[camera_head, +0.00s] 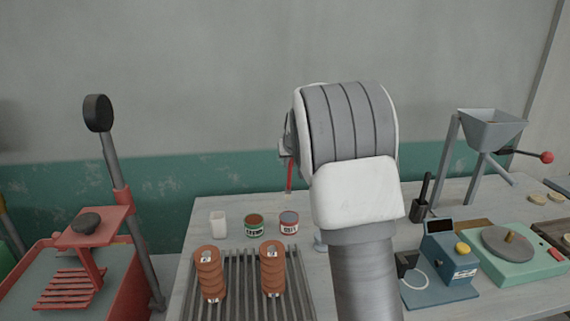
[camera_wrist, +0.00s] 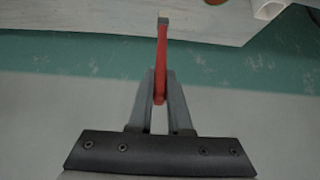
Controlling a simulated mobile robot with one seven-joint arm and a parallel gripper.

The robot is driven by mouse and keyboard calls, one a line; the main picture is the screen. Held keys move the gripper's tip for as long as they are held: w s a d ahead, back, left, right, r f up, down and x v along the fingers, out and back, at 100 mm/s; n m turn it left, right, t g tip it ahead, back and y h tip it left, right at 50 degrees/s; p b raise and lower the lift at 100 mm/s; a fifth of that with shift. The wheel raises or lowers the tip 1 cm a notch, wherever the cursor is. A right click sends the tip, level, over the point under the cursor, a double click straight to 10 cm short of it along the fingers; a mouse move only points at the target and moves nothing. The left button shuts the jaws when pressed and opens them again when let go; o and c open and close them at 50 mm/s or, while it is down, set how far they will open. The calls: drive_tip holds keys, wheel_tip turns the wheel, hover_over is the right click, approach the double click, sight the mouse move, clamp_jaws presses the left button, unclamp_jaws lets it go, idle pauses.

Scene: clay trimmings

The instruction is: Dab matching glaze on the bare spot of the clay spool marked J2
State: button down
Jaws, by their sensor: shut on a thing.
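My gripper (camera_wrist: 160,98) is shut on a slim red-handled tool (camera_wrist: 161,65) with a pale, brownish tip, which looks like a brush. In the head view the red handle (camera_head: 289,178) hangs below my gripper, above the back of the table. Two ribbed orange-brown clay spools stand upright on a slatted rack, a left spool (camera_head: 209,275) and a right spool (camera_head: 272,272). Each has pale marks on its top and low on its front; I cannot read which is J2. Behind them stand a green-labelled can (camera_head: 254,226) with a brown top and a red-labelled can (camera_head: 289,223) with a greyish top.
A white cup (camera_head: 217,224) stands left of the cans. The dark slatted rack (camera_head: 240,285) fills the table's front left. A blue device (camera_head: 445,262), a green turntable unit (camera_head: 515,255) and a grey hopper (camera_head: 490,128) stand right. A red press (camera_head: 88,240) is at far left.

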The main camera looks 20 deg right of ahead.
drive_tip(key=shift+s+d, duration=0.1)
drive_tip(key=shift+d, duration=0.1)
drive_tip(key=b, duration=0.4)
hover_over(290, 189)
drive_tip(key=s, duration=0.3)
wheel_tip(290, 189, down, 6)
drive_tip(key=shift+s+a, duration=0.15)
drive_tip(key=shift+a, duration=0.15)
drive_tip(key=shift+s+f+b, duration=0.1)
drive_tip(key=shift+f+b, duration=0.6)
drive_tip(key=shift+f, duration=0.05)
idle(1.5)
drive_tip(key=shift+r+p, duration=2.35)
drive_tip(key=shift+r, duration=1.35)
drive_tip(key=shift+f, duration=0.1)
